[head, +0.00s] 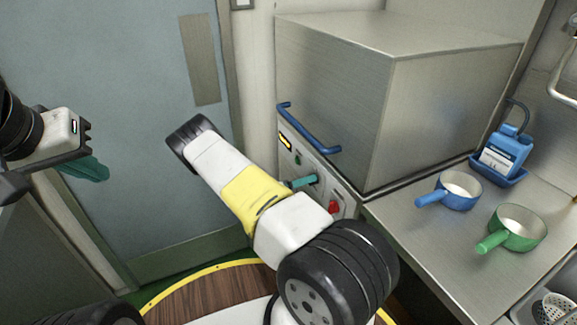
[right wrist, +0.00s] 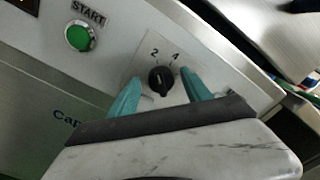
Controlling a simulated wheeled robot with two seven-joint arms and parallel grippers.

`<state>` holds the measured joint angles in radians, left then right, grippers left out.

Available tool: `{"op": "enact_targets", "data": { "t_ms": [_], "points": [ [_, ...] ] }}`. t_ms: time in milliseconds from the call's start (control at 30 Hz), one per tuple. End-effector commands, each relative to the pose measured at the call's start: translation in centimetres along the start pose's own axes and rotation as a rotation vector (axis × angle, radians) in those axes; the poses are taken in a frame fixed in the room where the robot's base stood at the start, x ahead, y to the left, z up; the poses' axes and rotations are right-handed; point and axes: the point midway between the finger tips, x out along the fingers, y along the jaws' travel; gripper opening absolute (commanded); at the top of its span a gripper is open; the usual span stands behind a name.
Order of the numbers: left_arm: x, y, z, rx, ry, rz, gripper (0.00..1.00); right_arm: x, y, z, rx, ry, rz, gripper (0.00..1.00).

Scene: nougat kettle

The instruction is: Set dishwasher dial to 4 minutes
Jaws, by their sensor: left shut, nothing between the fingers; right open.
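The dishwasher (head: 330,75) is a steel box with a blue handle, and its control panel (head: 315,170) is below. In the right wrist view the black dial (right wrist: 160,80) sits on the panel (right wrist: 215,62), with the labels 2 and 4 above it. I cannot tell exactly where its pointer is set. My right gripper (right wrist: 162,74) is open, with one teal finger on each side of the dial and visible gaps between. In the head view its teal fingers (head: 303,182) are at the panel and the dial is hidden. My left gripper (head: 100,172) is shut and empty, far from the panel.
A green START button (right wrist: 79,36) is left of the dial. A red knob (head: 333,207) is low on the panel. The blue handle (head: 308,128) juts out above it. A blue pan (head: 460,204), a green pan (head: 530,240) and a blue bottle (head: 507,150) stand on the counter.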

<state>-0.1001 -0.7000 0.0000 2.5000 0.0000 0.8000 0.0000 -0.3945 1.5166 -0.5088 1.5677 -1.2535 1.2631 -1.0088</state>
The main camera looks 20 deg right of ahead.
Motion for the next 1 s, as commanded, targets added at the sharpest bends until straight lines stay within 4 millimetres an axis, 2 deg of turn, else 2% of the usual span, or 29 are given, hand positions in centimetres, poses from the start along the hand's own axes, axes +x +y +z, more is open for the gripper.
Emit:
{"op": "enact_targets", "data": {
  "t_ms": [300,500,600,1000],
  "points": [
    [0.00,0.00,0.00,0.000,0.000,0.000,0.00,0.33,0.00,0.00,0.001,0.000,0.001,0.55],
    [0.00,0.00,0.00,0.000,0.000,0.000,0.00,0.32,0.00,0.00,0.001,0.001,0.000,0.16],
    [0.00,0.00,0.00,0.000,0.000,0.000,0.00,0.32,0.00,0.00,0.001,0.001,0.001,0.00],
    [0.00,0.00,0.00,0.000,0.000,0.000,0.00,0.32,-0.05,0.00,0.090,0.001,0.000,0.00]
  ]
}}
